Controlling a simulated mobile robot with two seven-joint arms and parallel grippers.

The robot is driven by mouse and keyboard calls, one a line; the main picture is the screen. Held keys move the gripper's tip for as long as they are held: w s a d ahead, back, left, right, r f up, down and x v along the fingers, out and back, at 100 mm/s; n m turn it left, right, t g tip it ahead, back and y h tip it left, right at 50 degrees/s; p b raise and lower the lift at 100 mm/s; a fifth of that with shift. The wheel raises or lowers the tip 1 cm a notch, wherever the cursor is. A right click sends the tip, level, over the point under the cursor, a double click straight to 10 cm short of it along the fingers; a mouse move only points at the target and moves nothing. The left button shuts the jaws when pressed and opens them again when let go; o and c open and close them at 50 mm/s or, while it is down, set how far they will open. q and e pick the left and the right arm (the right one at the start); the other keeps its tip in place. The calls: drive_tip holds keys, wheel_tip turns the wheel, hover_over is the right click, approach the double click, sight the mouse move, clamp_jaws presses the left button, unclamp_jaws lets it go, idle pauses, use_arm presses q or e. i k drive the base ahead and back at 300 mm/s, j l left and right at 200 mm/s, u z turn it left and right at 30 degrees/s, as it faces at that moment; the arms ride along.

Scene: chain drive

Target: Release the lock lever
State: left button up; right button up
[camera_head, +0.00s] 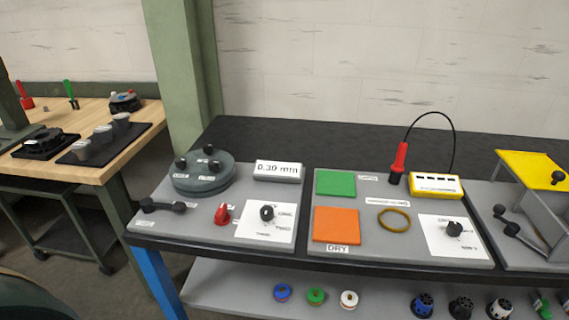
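A black lever with a knob at its end (163,205) lies nearly level at the left front of the left grey panel (190,225). Another black lever with ball ends (517,229) sits on the right grey panel (485,205), beside a grey housing with a yellow lid (530,168). I cannot read which one is the lock lever. A round grey disc unit (203,175) with several black knobs stands behind the left lever. Neither of my grippers shows.
A red knob (222,213), a display (278,171), green (336,183) and orange (337,224) pads, a ring (394,220) and a yellow cabled tester (436,186) occupy the bench. A wooden bench (93,115) stands left.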

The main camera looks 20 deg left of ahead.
sight(148, 205)
drive_tip(key=u, duration=1.6)
